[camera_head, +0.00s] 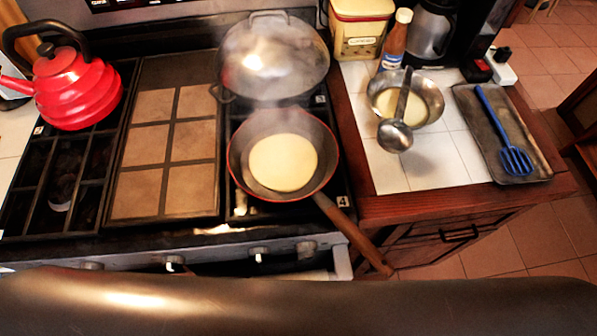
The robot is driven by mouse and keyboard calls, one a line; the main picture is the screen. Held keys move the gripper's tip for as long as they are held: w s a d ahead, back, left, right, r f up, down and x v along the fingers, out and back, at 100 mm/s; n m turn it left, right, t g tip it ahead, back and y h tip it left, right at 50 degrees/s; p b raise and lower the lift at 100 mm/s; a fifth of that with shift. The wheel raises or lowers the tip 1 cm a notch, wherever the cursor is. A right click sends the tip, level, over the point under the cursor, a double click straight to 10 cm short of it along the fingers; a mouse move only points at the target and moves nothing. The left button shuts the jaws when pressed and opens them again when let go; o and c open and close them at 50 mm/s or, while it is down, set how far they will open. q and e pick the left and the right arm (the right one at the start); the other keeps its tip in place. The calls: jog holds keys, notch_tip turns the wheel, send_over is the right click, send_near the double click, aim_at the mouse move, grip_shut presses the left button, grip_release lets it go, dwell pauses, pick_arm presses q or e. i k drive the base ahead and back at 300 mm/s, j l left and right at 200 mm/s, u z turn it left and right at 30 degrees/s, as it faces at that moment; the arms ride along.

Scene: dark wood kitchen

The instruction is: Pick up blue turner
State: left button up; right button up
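The blue turner (513,157) lies on a dark rectangular tray (536,158) on the counter at the right. Its slotted head points toward the front and its handle runs back to the upper left. Nothing covers it. Neither of my grippers shows in the head view.
A metal bowl (432,92) of batter with a ladle (394,135) across it stands left of the tray. A pan (235,165) with a pancake sits on the stove, its wooden handle (351,231) jutting toward the front. A bottle (395,42) and a coffee maker (432,27) stand behind the bowl. White tiles in front of the bowl are clear.

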aim_at(479, 91)
jog(key=k+l+z, duration=0.35)
jog(key=l+z, duration=0.15)
jog(key=l, duration=0.25)
jog(key=k+l+z, duration=0.25)
jog(key=l, duration=0.15)
jog(key=i+u, duration=0.1)
jog(key=u, duration=1.3)
jog(key=z, duration=1.4)
jog(key=i+l+u, duration=0.15)
jog(key=l, duration=0.2)
